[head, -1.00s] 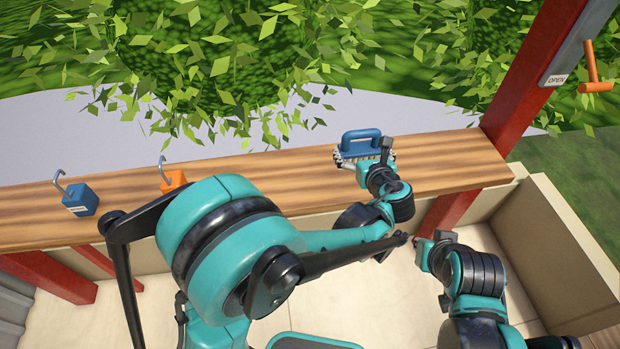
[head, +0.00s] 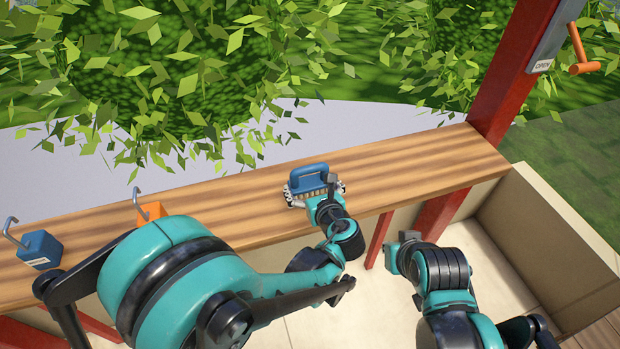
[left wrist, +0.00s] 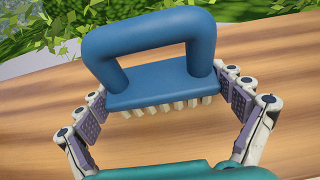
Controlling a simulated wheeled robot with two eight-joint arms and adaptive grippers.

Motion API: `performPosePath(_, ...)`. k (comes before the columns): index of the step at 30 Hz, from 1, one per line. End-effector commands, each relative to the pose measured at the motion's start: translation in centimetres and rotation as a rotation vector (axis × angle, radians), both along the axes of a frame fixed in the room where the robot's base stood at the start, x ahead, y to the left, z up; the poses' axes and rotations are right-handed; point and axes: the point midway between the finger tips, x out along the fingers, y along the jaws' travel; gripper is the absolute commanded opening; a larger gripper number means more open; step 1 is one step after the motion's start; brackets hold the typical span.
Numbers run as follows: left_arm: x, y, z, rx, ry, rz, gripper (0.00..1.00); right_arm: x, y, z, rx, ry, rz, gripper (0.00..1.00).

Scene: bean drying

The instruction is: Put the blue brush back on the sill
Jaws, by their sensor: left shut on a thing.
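The blue brush (head: 309,178) has a loop handle on top and pale bristles below. My left gripper (head: 316,194) is shut on it, with one finger pad at each end of its base; this also shows in the left wrist view (left wrist: 165,82). The brush is upright, over the wooden sill (head: 430,165). I cannot tell whether the bristles touch the wood. My right gripper (head: 398,250) is in front of the sill, apart from the brush; its fingers are too unclear to read.
An orange block with a hook (head: 150,211) and a blue block with a hook (head: 40,250) stand on the sill to the left. A red post (head: 505,75) rises at the sill's right end, with an orange handle (head: 578,55) beside it. The sill right of the brush is clear.

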Motion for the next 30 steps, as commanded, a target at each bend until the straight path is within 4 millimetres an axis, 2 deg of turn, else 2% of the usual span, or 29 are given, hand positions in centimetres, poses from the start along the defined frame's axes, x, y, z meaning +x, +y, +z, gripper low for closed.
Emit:
performPosePath(3, -0.27, -0.04, -0.87, 0.0, -0.001, -0.002, 0.55, 0.0, 0.0, -0.74, 0.0, 0.0, 0.0, 0.0)
performPosePath(19, -0.35, -0.03, -1.47, 0.0, -0.001, -0.002, 0.55, 0.01, 0.0, -1.28, 0.0, 0.0, 0.0, 0.0)
performPosePath(20, -0.35, -0.03, -1.49, 0.0, 0.0, -0.002, 0.97, 0.01, 0.0, -1.3, 0.0, 0.0, 0.0, 0.0)
performPosePath(21, -0.35, -0.03, -1.4, 0.0, 0.0, -0.002, 1.0, 0.0, 0.0, -1.2, 0.0, 0.0, 0.0, 0.0)
performPosePath(30, -0.35, -0.03, -1.33, 0.0, 0.0, -0.002, 1.0, 0.01, 0.0, -1.11, 0.0, 0.0, 0.0, 0.0)
